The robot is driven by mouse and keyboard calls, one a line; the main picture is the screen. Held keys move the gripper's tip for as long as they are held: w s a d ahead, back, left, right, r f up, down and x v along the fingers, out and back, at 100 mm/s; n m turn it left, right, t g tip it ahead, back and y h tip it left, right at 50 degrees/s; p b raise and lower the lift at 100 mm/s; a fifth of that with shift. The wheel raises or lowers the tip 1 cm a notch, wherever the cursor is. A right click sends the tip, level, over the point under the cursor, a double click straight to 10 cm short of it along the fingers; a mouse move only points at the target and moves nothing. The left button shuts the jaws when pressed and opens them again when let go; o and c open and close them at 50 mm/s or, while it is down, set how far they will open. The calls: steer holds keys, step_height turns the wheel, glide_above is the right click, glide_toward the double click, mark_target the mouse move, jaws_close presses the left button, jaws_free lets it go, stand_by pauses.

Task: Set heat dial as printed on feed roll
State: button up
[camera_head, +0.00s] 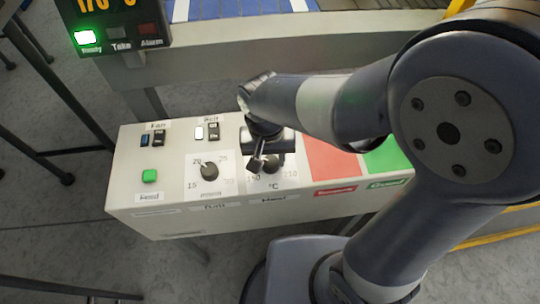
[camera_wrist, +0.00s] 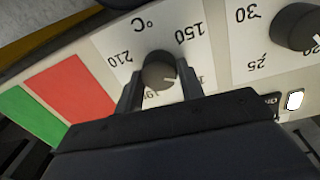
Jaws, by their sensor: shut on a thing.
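The heat dial (camera_head: 271,166) is a dark round knob on a white °C scale on the control box. In the wrist view the heat dial (camera_wrist: 159,70) sits between the two fingers of my gripper (camera_wrist: 160,88), which is shut on it. A light pointer line on the knob points to the lower right there. The numbers 150 and 210 show upside down; others are partly hidden by the fingers. In the head view my gripper (camera_head: 264,160) covers part of the dial and scale. I cannot make out a feed roll or its print.
Another dial (camera_head: 209,171), marked 15 to 30, is left of the heat dial. Fan and belt switches (camera_head: 206,131), a green feed button (camera_head: 149,176), and red (camera_head: 330,157) and green panels share the box. A display (camera_head: 110,22) above has its green Ready lamp lit; its digits are cut off.

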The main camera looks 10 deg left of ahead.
mark_target(269, 164)
steer(key=n, duration=1.2)
steer(key=shift+s+t, duration=0.1)
steer(key=shift+t, duration=0.2)
stand_by(0.4)
steer(key=o, duration=1)
steer(key=r, duration=1.1)
steer(key=shift+s+a, duration=0.1)
steer(key=shift+s, duration=0.2)
steer(key=shift+f, duration=0.2)
steer(key=f, duration=1)
steer(key=shift+w+f, duration=0.25)
